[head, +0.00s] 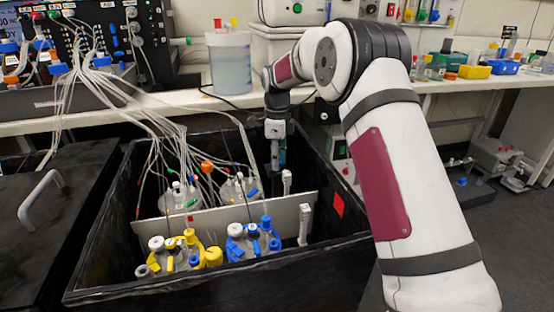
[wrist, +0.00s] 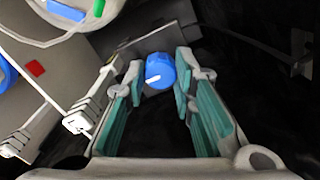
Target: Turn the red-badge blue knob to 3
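A blue knob (wrist: 158,70) with a short white mark on it stands against a grey plate in the wrist view. My gripper (wrist: 160,80) has its two teal-lined fingers on either side of the knob, spread apart, and I cannot tell whether they touch it. No numbers can be read around the knob. A red square badge (wrist: 35,68) shows on a pale panel left of the knob. In the head view my gripper (head: 277,165) reaches down into the black box; the knob is not distinguishable there. A red square (head: 338,204) is on the box's right inner wall.
The black box (head: 225,283) holds glass vessels with yellow fittings (head: 183,250) and blue fittings (head: 253,239), split by a pale divider (head: 280,204). Many tubes (head: 165,125) hang over its left side. White clips (wrist: 85,112) stand close to my left finger.

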